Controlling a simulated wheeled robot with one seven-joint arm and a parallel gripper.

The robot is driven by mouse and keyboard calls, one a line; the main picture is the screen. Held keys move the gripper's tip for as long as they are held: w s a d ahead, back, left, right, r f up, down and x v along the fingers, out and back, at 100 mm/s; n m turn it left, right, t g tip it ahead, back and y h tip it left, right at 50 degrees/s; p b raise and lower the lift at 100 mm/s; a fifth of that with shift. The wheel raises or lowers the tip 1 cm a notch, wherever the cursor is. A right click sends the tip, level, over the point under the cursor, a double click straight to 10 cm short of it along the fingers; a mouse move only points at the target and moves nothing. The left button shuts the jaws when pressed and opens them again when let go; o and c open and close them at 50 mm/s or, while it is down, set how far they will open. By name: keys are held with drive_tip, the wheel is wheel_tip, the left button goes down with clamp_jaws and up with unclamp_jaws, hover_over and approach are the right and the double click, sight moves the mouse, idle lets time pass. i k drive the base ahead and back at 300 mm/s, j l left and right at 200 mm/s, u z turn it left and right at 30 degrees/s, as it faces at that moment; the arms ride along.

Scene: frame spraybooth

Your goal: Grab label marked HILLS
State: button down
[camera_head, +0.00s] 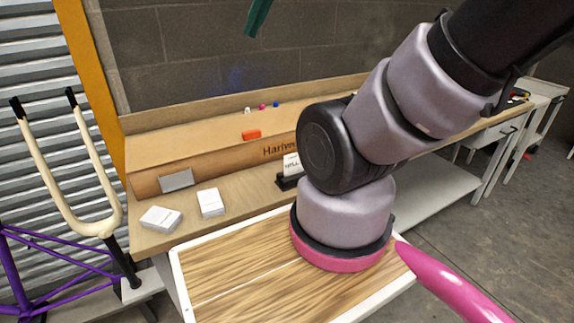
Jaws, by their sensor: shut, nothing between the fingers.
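A small white label card (291,165) stands upright in a dark holder (288,182) on the workbench, just left of my arm. The letters that show on it look like "HILL"; my arm hides its right side. A white card or flat block (160,219) and another one (210,203) lie on the bench at the left; no writing on them can be read. My gripper is not in view; only links of my arm show.
A wooden ledge (215,150) lettered "Harve…" runs along the back, with an orange block (251,134) and small coloured items on it. A grey plate (177,180) leans on its front. A cream fork (70,215) stands left. A pink tapered part (455,285) juts in lower right.

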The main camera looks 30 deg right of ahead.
sight(292, 166)
drive_tip(key=l+u, duration=0.15)
drive_tip(key=u, duration=0.3)
drive_tip(key=k+l+u, duration=0.2)
drive_tip(key=l, duration=0.2)
drive_tip(key=l+u, duration=0.25)
drive_tip(key=k+l+u, duration=0.2)
drive_tip(key=l, duration=0.25)
drive_tip(key=k+l, duration=0.25)
drive_tip(key=l, duration=0.2)
drive_tip(key=k+l, duration=0.3)
drive_tip(key=l, duration=0.2)
drive_tip(key=k+l+u, duration=0.1)
drive_tip(key=k+l, duration=0.15)
drive_tip(key=l, duration=0.2)
